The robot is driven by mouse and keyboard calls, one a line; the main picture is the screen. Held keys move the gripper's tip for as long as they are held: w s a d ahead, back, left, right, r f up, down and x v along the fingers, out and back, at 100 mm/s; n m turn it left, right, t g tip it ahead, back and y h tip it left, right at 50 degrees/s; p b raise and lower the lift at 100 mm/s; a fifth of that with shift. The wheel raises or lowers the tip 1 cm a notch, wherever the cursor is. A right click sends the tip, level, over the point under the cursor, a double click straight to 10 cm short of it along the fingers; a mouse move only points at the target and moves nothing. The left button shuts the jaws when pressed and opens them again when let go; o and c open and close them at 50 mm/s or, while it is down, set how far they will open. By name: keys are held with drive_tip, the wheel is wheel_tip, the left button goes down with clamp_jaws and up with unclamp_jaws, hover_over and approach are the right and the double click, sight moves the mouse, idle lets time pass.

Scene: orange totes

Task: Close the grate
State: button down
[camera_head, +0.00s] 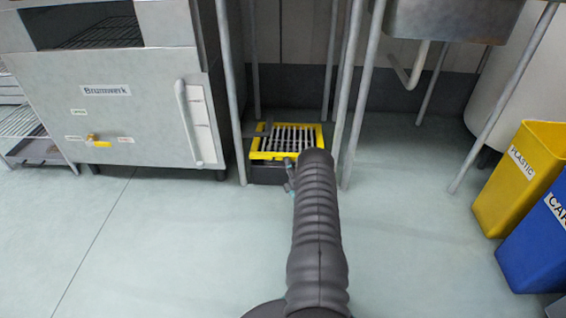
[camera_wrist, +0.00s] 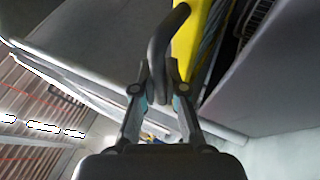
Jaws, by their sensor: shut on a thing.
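The grate (camera_head: 312,127) has a yellow frame around pale bars and sits on top of a low dark box (camera_head: 266,174) on the floor. Whether it lies fully flat on the box is hard to tell. My gripper (camera_head: 290,177) is at the near edge of the grate, partly hidden by my arm. In the wrist view my gripper (camera_wrist: 157,82) is shut on a dark curved handle (camera_wrist: 158,48). The handle is beside the yellow frame of the grate (camera_wrist: 187,42), which shows only in part.
Thin metal legs (camera_head: 232,95) stand around the box, with more (camera_head: 362,90) on its right. A steel oven (camera_head: 120,110) is at left. A yellow bin (camera_head: 520,185) and a blue bin (camera_head: 540,240) are at right. The front floor is clear.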

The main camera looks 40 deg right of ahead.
drive_tip(key=shift+w+a+f, duration=0.15)
drive_tip(key=shift+a, duration=0.05)
drive_tip(key=c, duration=1.2)
unclamp_jaws()
drive_tip(key=shift+w+a, duration=0.1)
drive_tip(key=shift+s+d, duration=0.2)
drive_tip(key=shift+d, duration=0.1)
drive_tip(key=v, duration=0.7)
drive_tip(key=shift+s+f, duration=0.15)
drive_tip(key=shift+s, duration=0.1)
drive_tip(key=shift+a, duration=0.15)
